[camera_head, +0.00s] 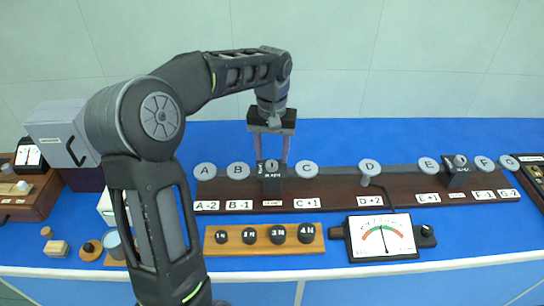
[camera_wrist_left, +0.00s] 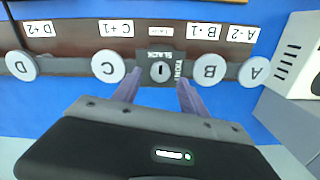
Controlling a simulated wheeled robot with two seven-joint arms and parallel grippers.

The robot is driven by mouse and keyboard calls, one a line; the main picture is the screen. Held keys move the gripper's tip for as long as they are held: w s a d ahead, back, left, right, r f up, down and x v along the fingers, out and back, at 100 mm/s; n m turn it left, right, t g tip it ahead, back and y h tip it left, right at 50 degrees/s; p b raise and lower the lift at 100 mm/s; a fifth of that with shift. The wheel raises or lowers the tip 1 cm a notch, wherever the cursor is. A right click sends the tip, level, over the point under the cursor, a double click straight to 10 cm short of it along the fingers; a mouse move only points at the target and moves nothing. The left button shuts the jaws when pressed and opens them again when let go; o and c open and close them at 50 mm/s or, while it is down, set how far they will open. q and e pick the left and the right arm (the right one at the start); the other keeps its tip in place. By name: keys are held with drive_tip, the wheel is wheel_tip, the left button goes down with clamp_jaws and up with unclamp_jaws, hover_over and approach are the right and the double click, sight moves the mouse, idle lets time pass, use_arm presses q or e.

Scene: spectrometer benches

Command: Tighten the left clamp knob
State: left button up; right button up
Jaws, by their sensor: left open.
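The left clamp is a dark block with a round grey knob (camera_head: 271,163) on top, mounted on the long rail between discs B and C. The knob has a dark slot mark and shows in the wrist view (camera_wrist_left: 160,71). My left gripper (camera_head: 271,155) points down over the clamp, its two fingers apart. In the wrist view the left gripper (camera_wrist_left: 158,80) has one finger to each side of the knob, with gaps visible, so I see no grip on it. Whether the fingertips touch the block, I cannot tell. My right gripper does not show.
The dark wooden rail (camera_head: 330,190) carries several lettered grey discs and a second clamp (camera_head: 458,168) at right. A tray of black weights (camera_head: 263,240) and a dial meter (camera_head: 382,238) stand in front. Discs B (camera_wrist_left: 209,69) and C (camera_wrist_left: 108,65) flank the gripper closely.

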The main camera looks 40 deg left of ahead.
sight(272, 165)
use_arm(q)
drive_tip(key=shift+f, duration=1.2)
clamp_jaws()
